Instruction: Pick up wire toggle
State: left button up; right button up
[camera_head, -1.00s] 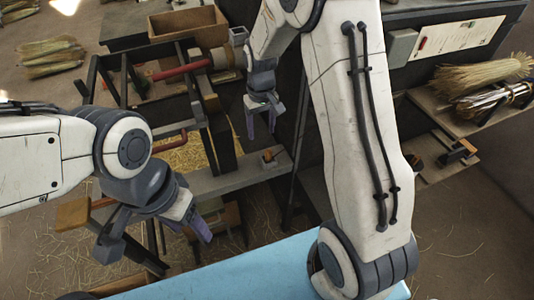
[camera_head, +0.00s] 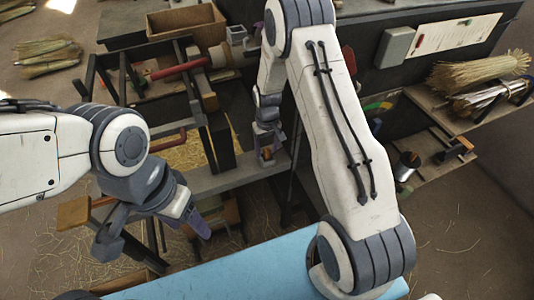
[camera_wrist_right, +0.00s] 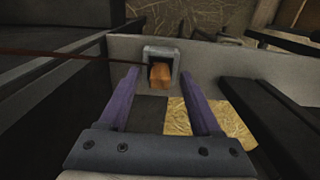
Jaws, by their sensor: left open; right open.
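The likely wire toggle is a small orange-brown block (camera_wrist_right: 160,76) set in a grey square bracket (camera_wrist_right: 147,55) on a grey ledge. The block also shows in the head view (camera_head: 267,154), partly hidden by my right gripper (camera_head: 265,143). In the right wrist view, my right gripper (camera_wrist_right: 159,80) is open, its two purple fingers on either side of the line to the block. The block appears ahead, between the fingertips, with nothing gripped; I cannot tell whether they touch it. My left gripper (camera_head: 198,222) is open and empty, low at the left.
A dark frame with a red roller (camera_head: 180,70) stands left of my right gripper. A wooden box (camera_head: 187,24) is behind it. A blue surface (camera_head: 240,272) lies in front.

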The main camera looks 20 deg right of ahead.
jog(key=shift+f, duration=0.2)
grip_shut()
jog(key=shift+r, duration=0.1)
jog(key=shift+a+r, duration=0.1)
jog(key=shift+r, duration=0.05)
notch_tip(320, 180, up, 6)
jog(key=a+r+b, duration=0.1)
jog(key=s+a+b, duration=0.1)
jog(key=s+a, duration=0.4)
jog(key=a, duration=0.3)
jog(key=s+a+b, duration=0.1)
jog(key=s+a, duration=0.4)
jog(key=a, duration=0.3)
jog(key=shift+f+b, duration=0.25)
jog(key=shift+b, duration=0.05)
